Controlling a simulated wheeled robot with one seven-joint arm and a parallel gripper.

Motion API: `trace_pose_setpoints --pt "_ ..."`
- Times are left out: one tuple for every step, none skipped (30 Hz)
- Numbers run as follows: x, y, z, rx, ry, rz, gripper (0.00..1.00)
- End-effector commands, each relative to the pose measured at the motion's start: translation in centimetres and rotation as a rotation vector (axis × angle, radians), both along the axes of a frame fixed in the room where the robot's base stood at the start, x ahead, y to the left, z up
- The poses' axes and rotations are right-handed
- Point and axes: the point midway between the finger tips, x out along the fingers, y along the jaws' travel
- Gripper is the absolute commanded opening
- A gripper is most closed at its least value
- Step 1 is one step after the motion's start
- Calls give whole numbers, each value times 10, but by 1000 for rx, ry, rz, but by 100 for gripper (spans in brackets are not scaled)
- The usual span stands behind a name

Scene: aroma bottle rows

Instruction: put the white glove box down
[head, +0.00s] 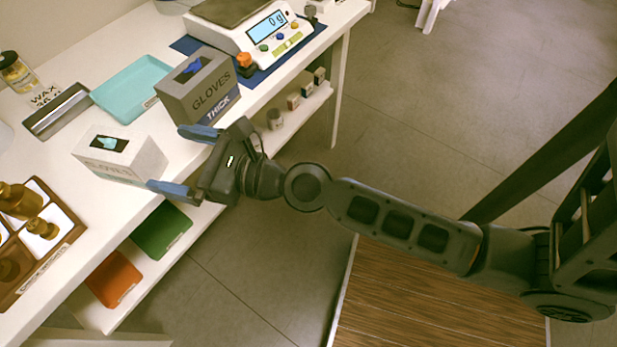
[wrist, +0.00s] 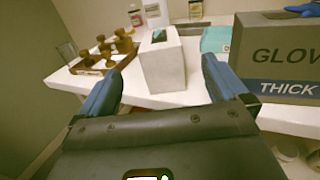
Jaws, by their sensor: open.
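The white glove box (head: 120,155) stands upright on the white table near its front edge, with a bluish glove showing in its top opening. In the wrist view the white glove box (wrist: 162,65) is ahead of my gripper, roughly between the two fingers. My gripper (head: 168,160) is open and empty, with its blue fingers spread wide. The fingers appear apart from the box, which rests on the table. The gripper also shows at the bottom of the wrist view (wrist: 160,85).
A grey THICK gloves box (head: 200,92) stands close beside my upper finger. A teal tray (head: 130,86), a scale (head: 250,35) and a wooden crate of brown bottles (head: 62,243) are on the table (head: 75,185). Green (head: 160,231) and orange (head: 113,279) trays lie on the lower shelf.

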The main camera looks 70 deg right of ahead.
Motion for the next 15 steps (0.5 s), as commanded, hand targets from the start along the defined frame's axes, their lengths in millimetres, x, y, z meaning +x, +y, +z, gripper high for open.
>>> trace_pose_setpoints --pt "-3 0 -1 -17 3 -2 100" --pt "-5 0 -3 -41 6 -4 100" --pt "-11 0 -5 -90 11 -8 100" --pt "-17 -1 -8 -144 17 -11 100" --pt "-25 -1 -11 -211 25 -14 100" --pt "-37 -1 -15 -320 35 -18 100" --pt "-47 -2 -18 -415 44 -20 100" --pt "-58 -2 -21 -520 54 -20 100" --pt "-74 -2 -24 -668 65 -19 100" --pt "-86 -3 -26 -785 75 -14 100" --pt "-98 -3 -26 -905 82 -8 100" --pt "-114 -3 -27 -1060 92 3 100" --pt "-125 -3 -27 -1178 98 15 100" --pt "-137 -3 -27 -1294 102 28 100" --pt "-151 -2 -25 -1450 105 48 100"
